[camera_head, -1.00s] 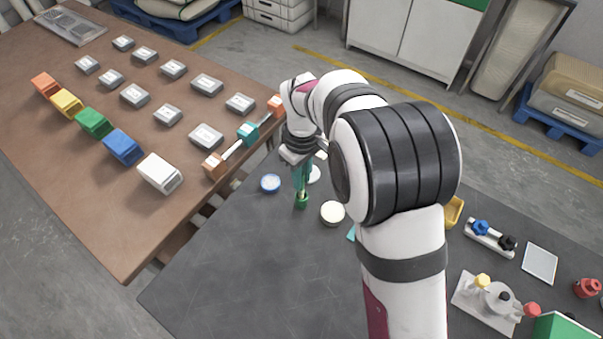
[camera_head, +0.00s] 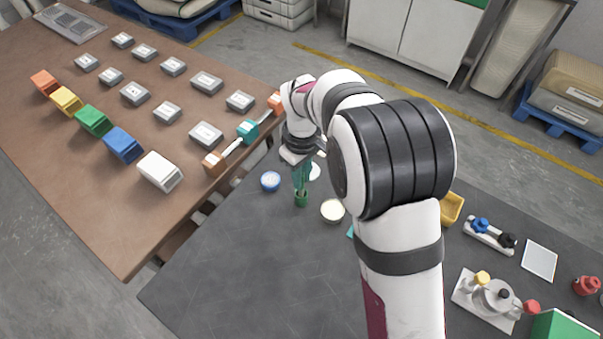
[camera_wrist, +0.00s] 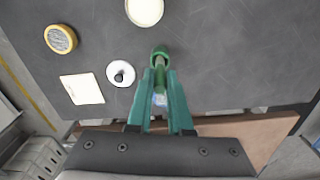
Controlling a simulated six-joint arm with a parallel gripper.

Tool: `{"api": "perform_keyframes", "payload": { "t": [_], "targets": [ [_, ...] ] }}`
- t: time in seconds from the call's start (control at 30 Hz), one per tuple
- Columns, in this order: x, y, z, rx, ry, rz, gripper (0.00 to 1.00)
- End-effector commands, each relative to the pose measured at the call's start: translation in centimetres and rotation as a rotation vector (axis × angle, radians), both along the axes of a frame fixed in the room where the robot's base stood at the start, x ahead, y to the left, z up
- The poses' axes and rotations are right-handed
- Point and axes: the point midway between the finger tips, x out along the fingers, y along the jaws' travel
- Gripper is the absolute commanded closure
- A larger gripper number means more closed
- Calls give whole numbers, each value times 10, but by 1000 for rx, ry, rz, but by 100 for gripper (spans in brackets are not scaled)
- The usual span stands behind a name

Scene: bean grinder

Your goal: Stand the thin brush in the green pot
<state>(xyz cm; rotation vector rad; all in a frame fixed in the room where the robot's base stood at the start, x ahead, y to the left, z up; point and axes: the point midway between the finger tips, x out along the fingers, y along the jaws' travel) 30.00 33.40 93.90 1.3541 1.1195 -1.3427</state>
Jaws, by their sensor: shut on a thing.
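The green pot (camera_head: 301,200) stands on the dark grey table, directly below my gripper (camera_head: 301,182). In the wrist view the round rim of the pot (camera_wrist: 160,51) lies just beyond the teal fingertips (camera_wrist: 162,74). My gripper is shut on the thin brush (camera_wrist: 160,70), a narrow shaft between the fingers. The lower end of the brush overlaps the pot's mouth and seems to be inside it. The fingers hide much of the brush, so its depth in the pot cannot be told.
A white disc with a dark knob (camera_wrist: 121,73) is close by. The brown table (camera_head: 85,190) is at left. The grey table's front is clear.

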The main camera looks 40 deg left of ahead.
Motion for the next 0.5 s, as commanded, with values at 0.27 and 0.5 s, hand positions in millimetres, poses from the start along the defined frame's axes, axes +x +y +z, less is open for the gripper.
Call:
{"api": "perform_keyframes", "payload": {
  "t": [0.27,0.5],
  "targets": [
    [0,0,-1,0,0,0,100],
    [0,0,-5,0,0,0,100]
  ]
}}
